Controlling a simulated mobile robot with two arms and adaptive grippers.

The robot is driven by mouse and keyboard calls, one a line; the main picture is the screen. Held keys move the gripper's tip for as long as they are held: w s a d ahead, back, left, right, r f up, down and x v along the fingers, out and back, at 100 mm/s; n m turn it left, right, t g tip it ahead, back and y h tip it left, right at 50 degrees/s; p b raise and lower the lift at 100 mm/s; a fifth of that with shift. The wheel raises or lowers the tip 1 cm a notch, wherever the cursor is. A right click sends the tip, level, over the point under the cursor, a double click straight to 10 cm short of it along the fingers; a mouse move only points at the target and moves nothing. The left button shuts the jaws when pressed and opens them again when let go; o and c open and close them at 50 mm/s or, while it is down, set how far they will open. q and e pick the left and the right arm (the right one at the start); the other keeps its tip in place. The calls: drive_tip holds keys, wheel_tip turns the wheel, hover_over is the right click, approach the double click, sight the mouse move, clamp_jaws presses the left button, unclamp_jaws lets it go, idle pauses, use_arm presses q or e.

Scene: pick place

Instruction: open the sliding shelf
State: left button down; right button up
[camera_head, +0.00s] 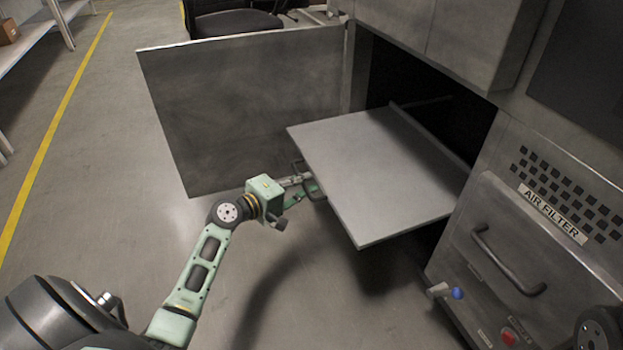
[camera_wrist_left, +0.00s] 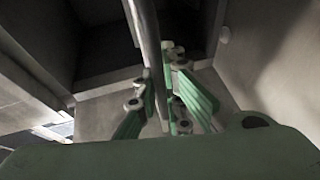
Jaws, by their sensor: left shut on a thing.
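The sliding shelf (camera_head: 380,170) is a flat grey panel that sticks out of the dark cabinet opening. A handle (camera_head: 312,188) is on its left front edge. My left gripper (camera_head: 307,188) is at that handle, with its green fingers shut on it. In the left wrist view the handle (camera_wrist_left: 148,50) shows as a grey bar running between the green fingers (camera_wrist_left: 160,105). The fingers lie on both sides of the bar. My right gripper is not in view.
A cabinet door (camera_head: 240,105) stands open left of the shelf. On the right is a grey unit with a handle (camera_head: 505,262) and an "AIR FILTER" label (camera_head: 552,213). A dark chair (camera_head: 235,20) stands behind the door. The floor (camera_head: 130,170) at left is clear, with a yellow line.

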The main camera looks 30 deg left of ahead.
use_arm(q)
drive_tip(key=c, duration=1.9)
unclamp_jaws()
drive_tip(key=shift+o, duration=0.2)
drive_tip(key=shift+s, duration=0.1)
drive_tip(key=v, duration=1.2)
drive_tip(key=shift+a+f, duration=0.1)
